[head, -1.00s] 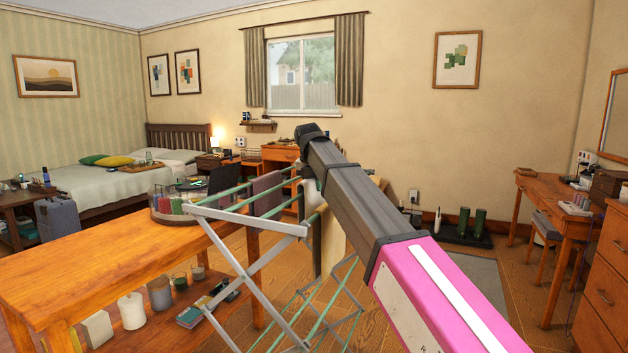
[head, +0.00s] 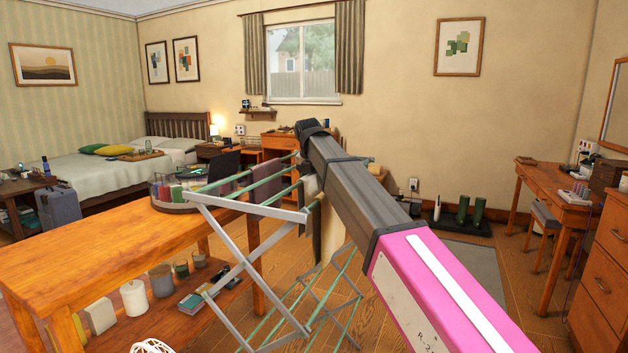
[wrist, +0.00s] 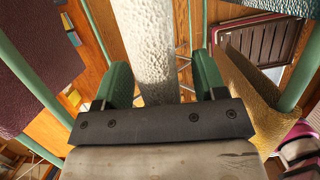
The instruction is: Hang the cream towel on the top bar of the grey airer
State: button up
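The grey airer (head: 230,260), with green bars, stands in the middle of the head view beside the wooden table. The cream towel (head: 331,235) hangs below the end of my arm at the airer's right side, partly hidden by the arm. In the wrist view the textured cream towel (wrist: 150,40) runs lengthwise between the two green fingers of my gripper (wrist: 160,83). The fingers stand wide apart, with a visible gap beside the towel on the right. The towel looks draped along a bar, but the bar under it is hidden.
A purple towel (wrist: 35,60) hangs on the left and a mustard towel (wrist: 250,85) on the right in the wrist view. The wooden table (head: 110,265), with jars on its lower shelf, stands left of the airer.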

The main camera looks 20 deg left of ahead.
jog(key=shift+r, duration=0.1)
jog(key=v, duration=1)
jog(key=shift+r, duration=0.3)
